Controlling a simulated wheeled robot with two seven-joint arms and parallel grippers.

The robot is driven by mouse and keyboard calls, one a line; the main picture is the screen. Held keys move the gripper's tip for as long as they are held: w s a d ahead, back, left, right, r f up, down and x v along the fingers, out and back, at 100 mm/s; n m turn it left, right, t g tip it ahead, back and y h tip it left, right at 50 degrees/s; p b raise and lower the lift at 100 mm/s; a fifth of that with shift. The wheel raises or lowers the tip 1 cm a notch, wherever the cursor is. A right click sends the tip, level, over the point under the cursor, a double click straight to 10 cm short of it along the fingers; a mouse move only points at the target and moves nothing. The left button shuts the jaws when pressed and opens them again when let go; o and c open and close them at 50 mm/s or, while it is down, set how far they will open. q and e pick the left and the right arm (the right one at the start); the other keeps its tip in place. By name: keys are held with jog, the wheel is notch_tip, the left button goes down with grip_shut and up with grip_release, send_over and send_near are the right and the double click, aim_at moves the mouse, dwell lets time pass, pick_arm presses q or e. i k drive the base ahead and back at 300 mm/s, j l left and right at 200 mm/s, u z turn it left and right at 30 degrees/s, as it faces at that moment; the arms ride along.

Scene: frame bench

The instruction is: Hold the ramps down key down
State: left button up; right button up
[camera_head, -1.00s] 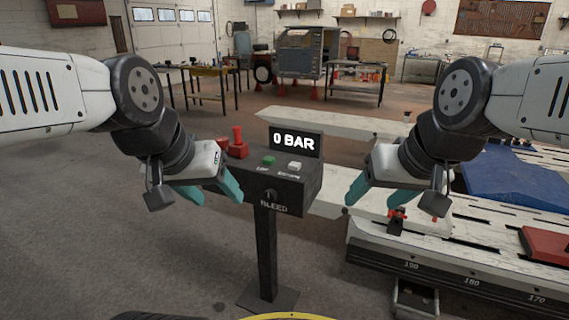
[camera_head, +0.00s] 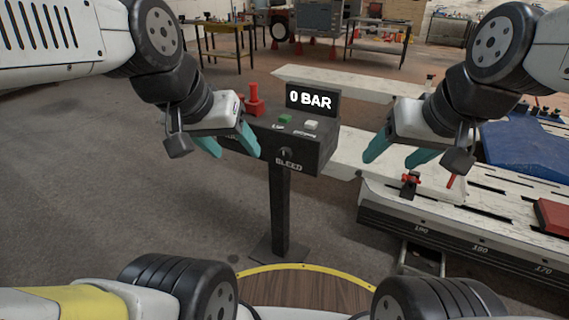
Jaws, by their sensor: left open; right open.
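A black control box (camera_head: 318,148) stands on a dark post (camera_head: 278,210) in the middle of the view. Its top carries a green key (camera_head: 285,119) and a white key (camera_head: 311,124); their small labels are too blurred to read. A display (camera_head: 311,100) behind them reads "0 BAR". A knob (camera_head: 284,154) marked BLEED is on the front face. My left gripper (camera_head: 236,146) is open and empty at the box's left side, partly covering it. My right gripper (camera_head: 399,157) is open and empty to the right of the box, apart from it.
A red handle (camera_head: 254,100) stands at the box's left end, behind my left gripper. The white frame bench (camera_head: 450,217) with a red clamp (camera_head: 411,180) lies at the right, below my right gripper. A blue panel (camera_head: 525,146) lies on it. The grey floor at left is clear.

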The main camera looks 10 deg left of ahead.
aim_at(309, 124)
jog(key=i+j, duration=0.3)
jog(key=i+j+z, duration=0.15)
jog(key=j, duration=0.3)
jog(key=i+j, duration=0.35)
jog(key=i+j+z, duration=0.05)
